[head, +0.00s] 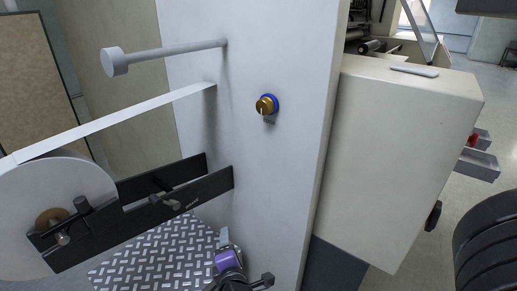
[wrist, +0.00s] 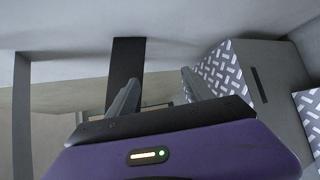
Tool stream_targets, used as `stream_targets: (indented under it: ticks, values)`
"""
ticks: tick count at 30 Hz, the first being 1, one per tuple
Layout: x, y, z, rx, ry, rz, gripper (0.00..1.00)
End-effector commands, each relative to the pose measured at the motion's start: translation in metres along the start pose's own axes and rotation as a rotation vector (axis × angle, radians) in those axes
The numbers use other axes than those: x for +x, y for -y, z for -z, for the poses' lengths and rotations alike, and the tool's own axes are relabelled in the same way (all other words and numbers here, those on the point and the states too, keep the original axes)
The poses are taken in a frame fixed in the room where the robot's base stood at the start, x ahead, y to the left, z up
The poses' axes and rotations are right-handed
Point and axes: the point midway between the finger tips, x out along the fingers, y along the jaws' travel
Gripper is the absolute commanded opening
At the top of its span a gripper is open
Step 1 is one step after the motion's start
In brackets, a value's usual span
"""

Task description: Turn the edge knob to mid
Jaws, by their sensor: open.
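The edge knob (head: 265,105) is a small brass-coloured knob with a blue ring behind it, on the pale machine panel in the head view. A light pointer mark shows on its face, and a small grey label sits just below it. My gripper (head: 245,279) is at the bottom of the head view, well below the knob and apart from it. In the wrist view my gripper (wrist: 160,90) shows two grey fingers spread apart with nothing between them. The knob does not show in the wrist view.
A film roll (head: 50,215) on black bars (head: 150,205) stands at the left, with a white web (head: 120,118) running to the panel. A grey roller post (head: 165,57) sticks out above. A cream cabinet (head: 395,160) is at the right. The panel around the knob is clear.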

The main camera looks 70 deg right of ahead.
Motion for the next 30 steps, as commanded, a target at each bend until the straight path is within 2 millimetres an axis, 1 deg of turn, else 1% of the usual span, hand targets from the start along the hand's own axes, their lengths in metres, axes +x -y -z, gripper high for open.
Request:
stream_targets:
  ticks: [1, 2, 3, 5, 6, 8, 9, 12, 13, 16, 19, 23, 30]
  values:
    - [0.006, -0.053, -0.014, -0.036, 0.087, -0.019, 0.60]
    - [0.010, -0.073, -0.022, -0.061, 0.141, -0.024, 0.60]
    - [0.014, -0.101, -0.033, -0.092, 0.214, -0.029, 0.60]
    - [0.018, -0.142, -0.052, -0.131, 0.326, -0.029, 0.60]
    - [0.018, -0.170, -0.064, -0.154, 0.399, -0.025, 0.60]
    - [0.015, -0.207, -0.081, -0.179, 0.503, -0.014, 0.60]
    - [0.012, -0.231, -0.092, -0.191, 0.566, -0.005, 0.60]
    - [0.002, -0.277, -0.115, -0.208, 0.703, 0.025, 0.60]
    - [-0.002, -0.288, -0.120, -0.210, 0.736, 0.033, 0.60]
    - [-0.011, -0.314, -0.133, -0.214, 0.818, 0.058, 0.60]
    - [-0.016, -0.326, -0.140, -0.215, 0.861, 0.074, 0.60]
    - [-0.012, -0.329, -0.150, -0.215, 0.878, 0.082, 0.60]
    - [0.012, -0.329, -0.177, -0.215, 0.876, 0.081, 0.60]
